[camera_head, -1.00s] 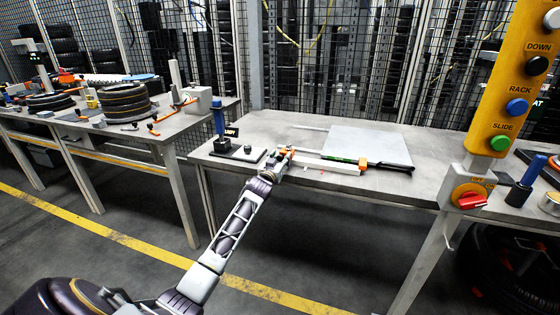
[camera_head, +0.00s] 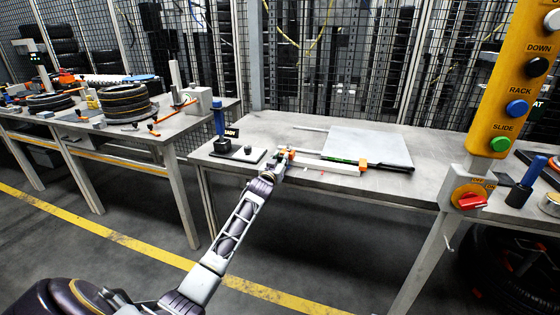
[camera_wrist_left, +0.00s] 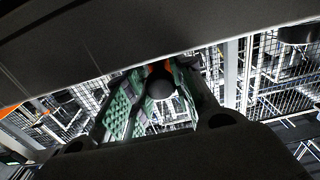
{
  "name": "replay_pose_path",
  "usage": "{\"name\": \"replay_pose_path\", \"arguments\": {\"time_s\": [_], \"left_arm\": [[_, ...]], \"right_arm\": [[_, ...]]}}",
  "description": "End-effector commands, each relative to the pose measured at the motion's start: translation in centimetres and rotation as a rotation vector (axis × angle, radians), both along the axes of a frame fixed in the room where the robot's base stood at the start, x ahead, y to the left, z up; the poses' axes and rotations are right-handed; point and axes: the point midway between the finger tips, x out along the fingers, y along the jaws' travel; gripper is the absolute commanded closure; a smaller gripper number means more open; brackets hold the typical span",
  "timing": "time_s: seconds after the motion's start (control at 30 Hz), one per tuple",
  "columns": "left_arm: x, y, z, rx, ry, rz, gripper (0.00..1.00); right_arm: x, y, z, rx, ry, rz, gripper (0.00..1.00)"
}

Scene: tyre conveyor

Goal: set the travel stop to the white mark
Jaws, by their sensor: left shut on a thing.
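A white rail (camera_head: 325,164) lies along the front of the right-hand table, with an orange block at its right end (camera_head: 362,168). A small orange part (camera_head: 290,152), which looks like the travel stop, is at the rail's left end. My left gripper (camera_head: 281,158) is at this part, shut on it, and covers much of it. In the left wrist view a dark round knob (camera_wrist_left: 160,84) with orange behind it sits between the green-padded fingers. I cannot make out the white mark. My right gripper is not in view.
A dark base with a blue handle (camera_head: 219,118) stands to the left. A yellow button pendant (camera_head: 512,85) hangs at the right. Tyres (camera_head: 124,100) lie on the left table.

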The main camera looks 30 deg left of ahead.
Motion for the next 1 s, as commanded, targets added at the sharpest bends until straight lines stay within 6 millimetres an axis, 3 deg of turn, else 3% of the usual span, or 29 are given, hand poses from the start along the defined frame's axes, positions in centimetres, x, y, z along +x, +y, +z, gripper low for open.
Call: {"name": "replay_pose_path", "arguments": {"time_s": [0.5, 1.0], "left_arm": [[1.1, -4.5, -0.1, -0.004, 0.001, -0.004, 1.00], [2.0, -8.3, -0.1, -0.004, 0.002, -0.004, 1.00]], "right_arm": [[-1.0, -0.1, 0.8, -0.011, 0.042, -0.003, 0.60], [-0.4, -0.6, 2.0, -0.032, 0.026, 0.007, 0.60]]}}
